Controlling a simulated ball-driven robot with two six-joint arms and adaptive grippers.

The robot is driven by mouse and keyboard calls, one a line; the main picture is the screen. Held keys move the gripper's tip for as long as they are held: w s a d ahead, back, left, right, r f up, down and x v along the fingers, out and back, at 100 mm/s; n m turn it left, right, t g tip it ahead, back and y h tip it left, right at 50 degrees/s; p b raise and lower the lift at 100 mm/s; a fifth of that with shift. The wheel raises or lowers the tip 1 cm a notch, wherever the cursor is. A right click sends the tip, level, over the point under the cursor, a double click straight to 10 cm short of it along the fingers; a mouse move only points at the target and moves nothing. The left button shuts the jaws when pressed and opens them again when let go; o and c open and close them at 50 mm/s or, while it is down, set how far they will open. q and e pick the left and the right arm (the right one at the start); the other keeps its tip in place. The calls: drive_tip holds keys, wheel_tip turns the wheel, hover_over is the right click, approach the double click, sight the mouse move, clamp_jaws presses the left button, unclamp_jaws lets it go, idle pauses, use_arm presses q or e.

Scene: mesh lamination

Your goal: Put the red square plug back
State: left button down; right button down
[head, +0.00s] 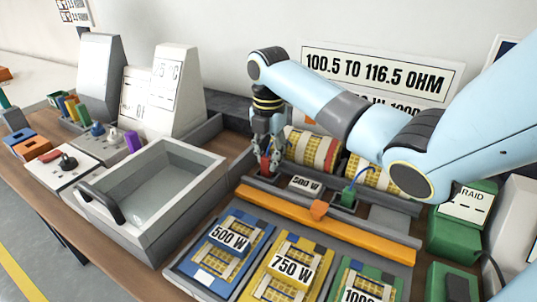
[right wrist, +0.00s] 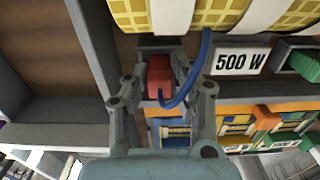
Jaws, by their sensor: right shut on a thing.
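The red square plug (right wrist: 159,76) sits between the fingers of my right gripper (right wrist: 160,85) in the right wrist view. The gripper is shut on it, and a blue cable bends from the plug up toward a yellow mesh roll. In the head view my right gripper (head: 268,166) points down in front of the left mesh roll (head: 311,148), left of the 500 W label (head: 306,184). A little of the red plug (head: 265,163) shows between its fingers. Whether the plug touches a socket is hidden. My left gripper is in neither view.
A green plug (head: 348,195) with a blue cable stands right of the label. An orange bar (head: 330,222) with an orange knob runs in front. Blue, yellow and green panels marked 500 W, 750 W and 1000 lie before it. A grey tray (head: 150,195) stands left.

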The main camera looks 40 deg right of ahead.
drive_tip(key=shift+f, duration=0.6)
drive_tip(key=c, duration=1)
unclamp_jaws()
wheel_tip(320, 180, up, 8)
drive_tip(key=shift+f, duration=0.2)
